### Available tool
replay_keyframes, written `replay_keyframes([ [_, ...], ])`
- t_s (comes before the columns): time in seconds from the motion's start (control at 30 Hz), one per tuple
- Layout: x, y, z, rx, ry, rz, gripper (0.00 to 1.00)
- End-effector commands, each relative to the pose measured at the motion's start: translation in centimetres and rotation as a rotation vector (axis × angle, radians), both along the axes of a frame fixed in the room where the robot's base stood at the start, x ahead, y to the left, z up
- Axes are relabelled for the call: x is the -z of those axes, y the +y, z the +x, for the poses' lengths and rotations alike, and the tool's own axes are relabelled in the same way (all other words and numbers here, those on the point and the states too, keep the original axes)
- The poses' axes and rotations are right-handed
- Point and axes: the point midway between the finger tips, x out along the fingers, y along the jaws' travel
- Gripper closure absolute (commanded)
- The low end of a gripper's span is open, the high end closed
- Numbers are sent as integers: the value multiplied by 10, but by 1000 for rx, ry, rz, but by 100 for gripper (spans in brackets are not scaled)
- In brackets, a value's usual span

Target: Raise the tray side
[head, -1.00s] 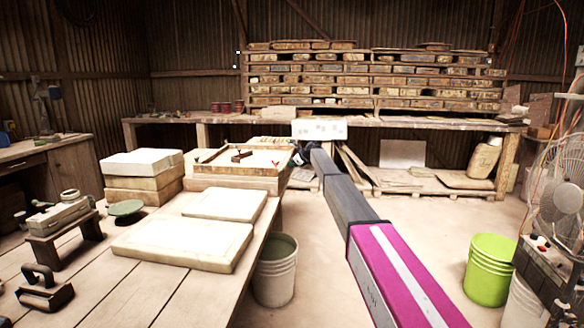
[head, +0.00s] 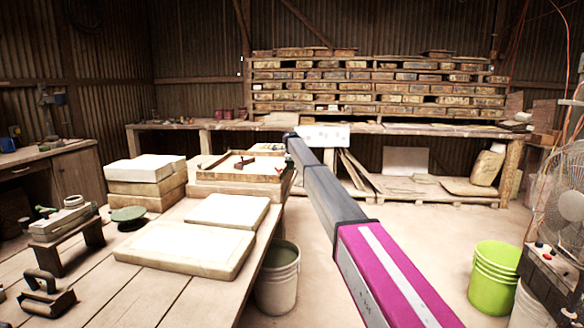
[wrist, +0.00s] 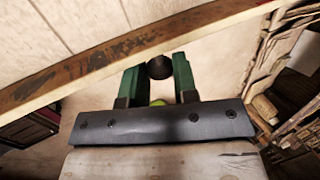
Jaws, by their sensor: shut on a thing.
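The tray (head: 213,176) is a shallow wooden frame with a pale floor and small red parts. It sits on a block at the far end of the left worktable. In the head view my arm reaches to the tray's right edge and my fingers cannot be made out.
Pale slabs (head: 190,247) lie on the worktable in front of the tray, with stacked blocks (head: 145,186) at its left. A white bucket (head: 277,290) stands on the floor beside the table. A lime bucket (head: 494,272) and a fan (head: 562,200) are at the right.

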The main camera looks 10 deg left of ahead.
Motion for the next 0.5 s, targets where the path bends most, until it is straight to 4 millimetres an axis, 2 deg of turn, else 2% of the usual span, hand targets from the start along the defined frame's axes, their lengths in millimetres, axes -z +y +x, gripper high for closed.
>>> replay_keyframes([
  [0.5,-2,4,1,0,2,-82,96],
])
